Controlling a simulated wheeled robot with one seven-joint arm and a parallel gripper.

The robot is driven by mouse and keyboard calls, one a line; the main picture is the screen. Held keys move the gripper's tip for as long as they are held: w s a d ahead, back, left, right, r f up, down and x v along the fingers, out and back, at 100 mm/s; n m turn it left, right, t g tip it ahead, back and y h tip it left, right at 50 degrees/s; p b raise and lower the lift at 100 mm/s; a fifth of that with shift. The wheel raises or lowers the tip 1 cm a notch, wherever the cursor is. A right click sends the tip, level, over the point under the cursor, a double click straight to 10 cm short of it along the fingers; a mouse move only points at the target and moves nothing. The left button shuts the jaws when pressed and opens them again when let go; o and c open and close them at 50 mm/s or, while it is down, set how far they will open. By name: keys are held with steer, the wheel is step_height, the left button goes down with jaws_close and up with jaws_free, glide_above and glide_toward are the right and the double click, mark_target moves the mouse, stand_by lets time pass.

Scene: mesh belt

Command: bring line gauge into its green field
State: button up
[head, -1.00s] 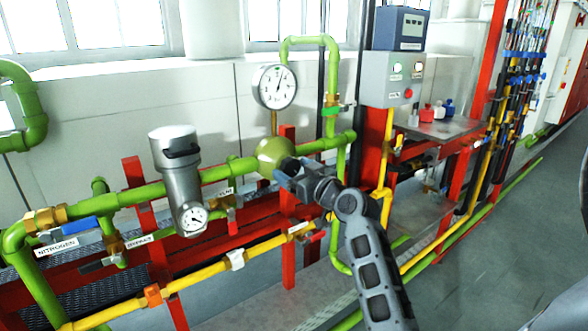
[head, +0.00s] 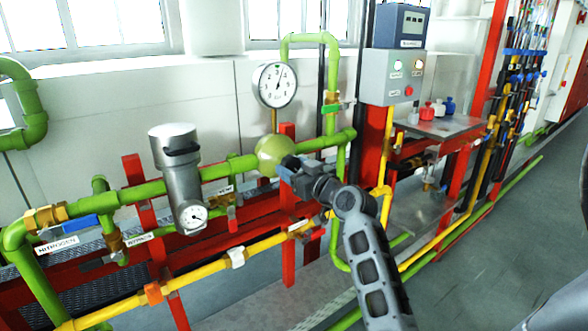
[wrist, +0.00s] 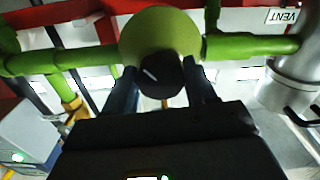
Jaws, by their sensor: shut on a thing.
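In the wrist view this body (wrist: 160,32) carries a black round knob (wrist: 155,80) with a white mark slanting toward the upper left. My gripper (head: 285,168) is at the front of the body. Its two dark fingers (wrist: 163,88) are shut on the knob from both sides. In the head view the gripper hides the knob.
A grey filter canister (head: 181,168) with a small dial (head: 193,215) stands left of the valve body. A yellow pipe (head: 200,262) runs below, by red frame posts (head: 288,255). A control box (head: 392,77) is at the right. The floor at right is open.

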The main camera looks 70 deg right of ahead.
steer(key=shift+m+p, duration=0.65)
steer(key=shift+m, duration=2.15)
steer(key=o, duration=1)
steer(key=shift+o, duration=0.2)
steer(key=shift+a, duration=0.15)
steer(key=b+v, duration=0.1)
steer(key=v, duration=0.6)
steer(key=shift+s+a, duration=0.15)
steer(key=shift+s, duration=0.15)
steer(key=shift+f, duration=0.1)
